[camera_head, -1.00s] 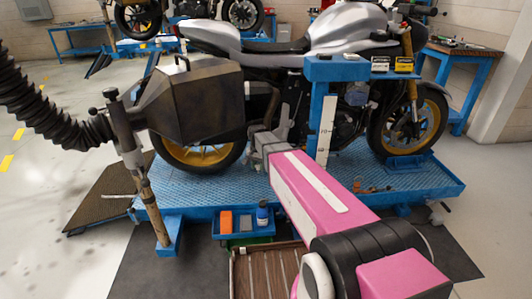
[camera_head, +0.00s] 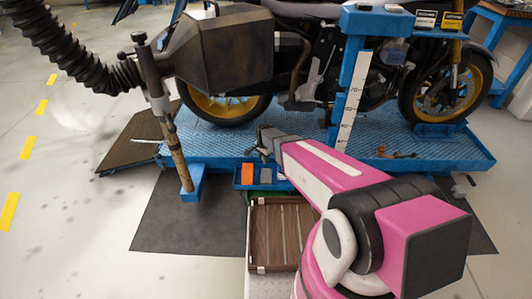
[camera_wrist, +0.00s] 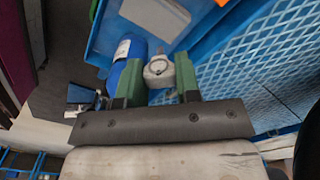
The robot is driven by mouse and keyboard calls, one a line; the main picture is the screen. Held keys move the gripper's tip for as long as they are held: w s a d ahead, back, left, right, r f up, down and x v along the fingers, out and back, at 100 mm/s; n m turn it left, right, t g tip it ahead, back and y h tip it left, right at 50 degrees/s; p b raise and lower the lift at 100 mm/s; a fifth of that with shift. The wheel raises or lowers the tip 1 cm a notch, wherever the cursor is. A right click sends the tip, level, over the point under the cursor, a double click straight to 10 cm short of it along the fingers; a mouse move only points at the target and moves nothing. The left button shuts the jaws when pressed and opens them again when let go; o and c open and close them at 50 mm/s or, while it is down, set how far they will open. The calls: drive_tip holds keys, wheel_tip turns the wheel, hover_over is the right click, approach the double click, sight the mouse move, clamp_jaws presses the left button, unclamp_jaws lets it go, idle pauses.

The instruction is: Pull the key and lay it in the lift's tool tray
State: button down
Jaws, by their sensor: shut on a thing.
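My gripper (camera_wrist: 159,82) has green fingers and is shut on the key (camera_wrist: 158,68), a small grey rounded piece with a ring on top. In the head view my gripper (camera_head: 264,138) is just above and behind the blue tool tray (camera_head: 236,183) on the lift's near edge; the key cannot be made out there. In the wrist view the key shows against the tray (camera_wrist: 105,30), beside a blue bottle (camera_wrist: 128,58). I cannot tell how high the key is held.
An orange block (camera_head: 248,171) stands in the tray's left part. A wooden slatted box (camera_head: 280,235) sits below the tray. A dark exhaust nozzle (camera_head: 225,50) and its stand are left of my arm. The blue lift platform (camera_head: 215,145) carries the motorcycle.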

drive_tip(key=shift+f, duration=4.15)
drive_tip(key=c, duration=0.7)
unclamp_jaws()
drive_tip(key=shift+c, duration=0.2)
wheel_tip(320, 180, up, 11)
drive_tip(key=shift+f, duration=0.1)
drive_tip(key=s+d+r+n, duration=0.9)
drive_tip(key=s+d+r, duration=0.9)
drive_tip(key=r, duration=0.3)
drive_tip(key=shift+s+d+r, duration=0.2)
drive_tip(key=shift+s+d, duration=0.1)
drive_tip(key=shift+d, duration=0.25)
